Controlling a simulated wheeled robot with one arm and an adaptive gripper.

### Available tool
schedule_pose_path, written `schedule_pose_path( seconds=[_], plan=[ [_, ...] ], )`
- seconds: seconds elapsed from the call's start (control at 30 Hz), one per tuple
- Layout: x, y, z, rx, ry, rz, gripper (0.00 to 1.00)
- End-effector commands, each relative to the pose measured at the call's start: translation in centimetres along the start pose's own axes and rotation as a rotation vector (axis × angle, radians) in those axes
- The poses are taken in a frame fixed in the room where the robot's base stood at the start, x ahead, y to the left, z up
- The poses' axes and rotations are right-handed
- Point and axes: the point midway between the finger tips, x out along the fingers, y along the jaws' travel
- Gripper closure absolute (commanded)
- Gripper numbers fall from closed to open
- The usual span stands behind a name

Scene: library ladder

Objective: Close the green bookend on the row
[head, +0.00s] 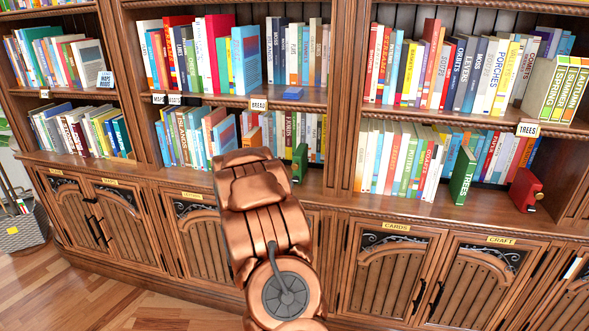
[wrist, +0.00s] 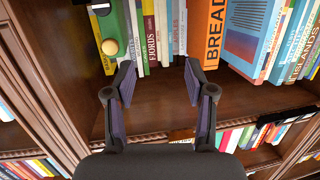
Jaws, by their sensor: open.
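The green bookend (head: 299,163) stands on the lower shelf in the middle bay, in front of the right part of the book row (head: 308,133). In the wrist view the green bookend (wrist: 118,22) is at the upper left, with a round yellowish knob. An orange BREAD book (wrist: 208,30) stands to its right there, with several thin books between them. My gripper (wrist: 158,82) is open and empty, its fingers pointing at the shelf in front of those thin books. It is apart from the bookend. In the head view my arm hides the gripper and part of the row.
A red bookend (head: 525,189) and a green TREES book (head: 462,176) stand on the lower right shelf. A small blue object (head: 292,93) lies on the shelf above, near the BREAD label (head: 259,104). A wooden upright (head: 345,110) bounds the bay on the right.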

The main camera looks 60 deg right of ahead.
Motion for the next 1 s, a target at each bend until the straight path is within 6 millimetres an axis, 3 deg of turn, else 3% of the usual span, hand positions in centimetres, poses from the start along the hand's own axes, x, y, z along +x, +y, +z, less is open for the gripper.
schedule_pose_path(
  seconds=[0.1,0.3,0.57,1.0],
  plan=[
    [1.9,3.8,0.2,-0.006,0.083,0.079,0.45],
    [3.1,6.9,-0.1,-0.013,0.163,0.144,0.45],
    [4.6,7.5,-0.6,-0.016,0.174,0.153,0.45],
    [9.2,8.1,-1.5,-0.015,0.175,0.151,0.45]
  ],
)
